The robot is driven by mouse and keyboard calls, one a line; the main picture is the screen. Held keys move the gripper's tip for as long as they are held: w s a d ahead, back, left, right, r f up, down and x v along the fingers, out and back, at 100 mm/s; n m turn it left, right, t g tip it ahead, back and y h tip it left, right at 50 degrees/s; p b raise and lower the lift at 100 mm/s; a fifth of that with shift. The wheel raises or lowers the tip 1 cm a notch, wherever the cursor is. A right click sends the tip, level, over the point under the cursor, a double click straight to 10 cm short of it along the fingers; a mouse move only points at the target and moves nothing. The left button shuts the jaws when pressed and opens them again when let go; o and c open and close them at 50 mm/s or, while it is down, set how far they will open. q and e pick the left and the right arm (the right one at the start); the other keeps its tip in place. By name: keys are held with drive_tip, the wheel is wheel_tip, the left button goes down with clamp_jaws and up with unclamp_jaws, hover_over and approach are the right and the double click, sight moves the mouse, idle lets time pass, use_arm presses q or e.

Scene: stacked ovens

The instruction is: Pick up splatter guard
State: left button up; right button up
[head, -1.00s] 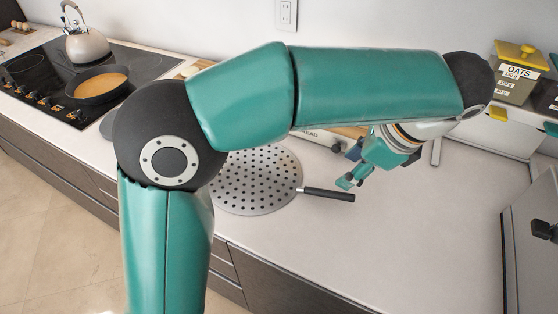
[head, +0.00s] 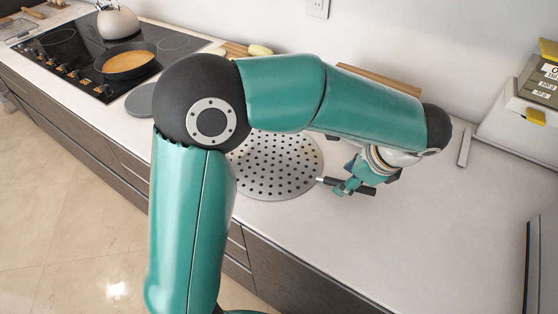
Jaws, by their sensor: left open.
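The splatter guard (head: 277,165) is a round grey disc with many dark holes. It lies flat on the light countertop, and my left arm hides its upper left part. Its black handle (head: 364,189) points right. My left gripper (head: 345,188) is open at the handle, with its teal fingers over the part near the disc. I cannot tell whether the fingers touch the handle. My right gripper is not in view.
A pan (head: 126,63) with orange-brown contents and a kettle (head: 117,24) stand on the black cooktop (head: 75,62) at upper left. The counter (head: 430,225) right of the handle is clear.

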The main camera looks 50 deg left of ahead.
sight(341, 181)
use_arm(q)
drive_tip(key=shift+w+x, duration=0.1)
drive_tip(key=shift+x, duration=1)
drive_tip(key=shift+w+x, duration=0.15)
drive_tip(key=shift+x, duration=1)
drive_tip(key=shift+d+f, duration=0.1)
drive_tip(key=shift+f, duration=0.1)
clamp_jaws()
